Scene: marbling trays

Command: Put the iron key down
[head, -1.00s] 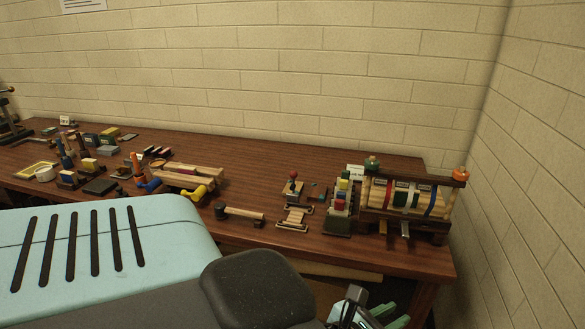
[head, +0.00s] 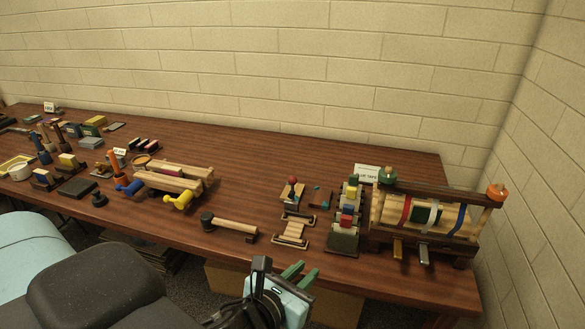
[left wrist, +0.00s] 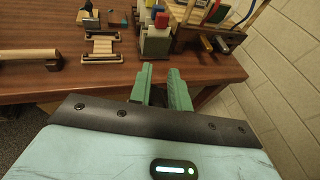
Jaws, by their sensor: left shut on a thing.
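My left gripper (head: 300,274) is in front of the table's front edge, low in the head view, below the wooden rack and the block stand. Its two green fingers also show in the left wrist view (left wrist: 160,85), pointing at the table edge with a narrow gap between them. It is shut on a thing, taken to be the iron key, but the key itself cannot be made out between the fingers. My right gripper is not in view.
The wooden table (head: 330,262) has a narrow bare strip along its front. Near it are a roller-framed rack (head: 372,238), a stand of coloured blocks (head: 343,242), a small slatted wooden piece (head: 293,231) and a wooden-handled tool (head: 235,227). A wall closes the right side.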

